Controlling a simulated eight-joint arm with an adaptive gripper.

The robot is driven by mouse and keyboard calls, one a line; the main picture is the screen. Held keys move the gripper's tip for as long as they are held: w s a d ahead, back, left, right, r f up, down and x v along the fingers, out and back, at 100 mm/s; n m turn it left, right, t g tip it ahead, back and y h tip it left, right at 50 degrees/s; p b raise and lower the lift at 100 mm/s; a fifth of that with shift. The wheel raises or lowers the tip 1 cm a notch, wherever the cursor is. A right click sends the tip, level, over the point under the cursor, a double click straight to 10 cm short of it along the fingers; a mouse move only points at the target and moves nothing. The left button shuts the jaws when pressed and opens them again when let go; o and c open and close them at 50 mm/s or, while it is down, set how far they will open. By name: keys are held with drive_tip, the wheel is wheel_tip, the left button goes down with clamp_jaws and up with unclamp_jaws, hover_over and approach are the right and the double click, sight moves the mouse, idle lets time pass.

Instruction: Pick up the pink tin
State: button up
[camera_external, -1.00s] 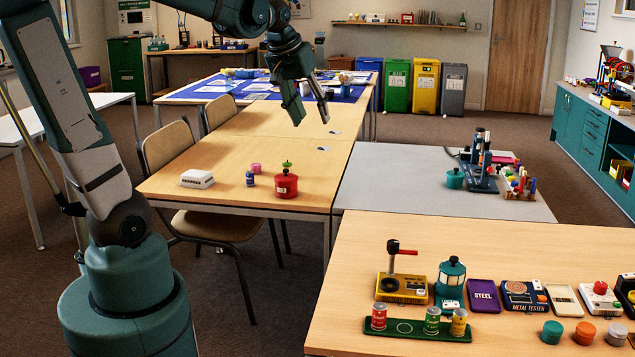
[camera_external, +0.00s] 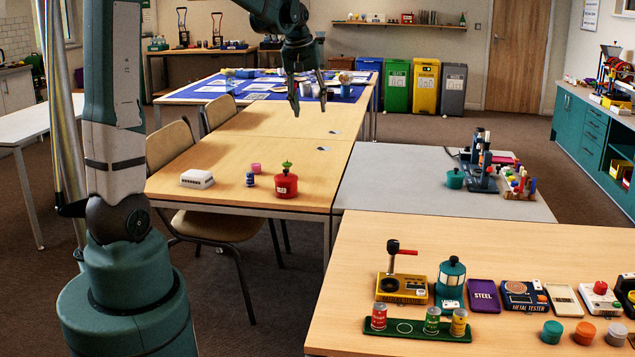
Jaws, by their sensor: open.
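A small pink tin (camera_external: 255,168) stands on the nearer wooden table (camera_external: 215,152), behind a small blue-and-white item (camera_external: 250,180) and to the left of a red canister (camera_external: 286,184) with a green knob. It is small in this view, so its label cannot be made out. My gripper (camera_external: 310,107) hangs fingers down above the far part of the wooden tables, higher in the picture and to the right of the pink tin. Its fingers are apart with nothing between them, and it is clear of the tin.
A white box (camera_external: 197,179) lies left of the pink tin. A grey table (camera_external: 390,180) holds a teal pot (camera_external: 455,178) and a dark apparatus (camera_external: 483,165). The front table has a green tray (camera_external: 404,329) with red, green and yellow cans. Wood right of the red canister is bare.

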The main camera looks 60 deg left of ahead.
drive_tip(key=w+a+f+n, duration=0.2)
drive_tip(key=w+a+f, duration=0.15)
drive_tip(key=a, duration=0.65)
drive_tip(key=n+g+h+p, duration=0.1)
drive_tip(key=n+g, duration=0.2)
drive_tip(key=n, duration=0.3)
hover_over(257, 164)
drive_tip(key=d, duration=0.1)
wheel_tip(257, 164, down, 21)
drive_tip(key=shift+f, duration=0.15)
drive_tip(key=shift+s+a+f+n, duration=0.15)
drive_tip(key=shift+a+f+n, duration=0.15)
drive_tip(key=shift+a+f, duration=0.05)
drive_tip(key=shift+f, duration=1.3)
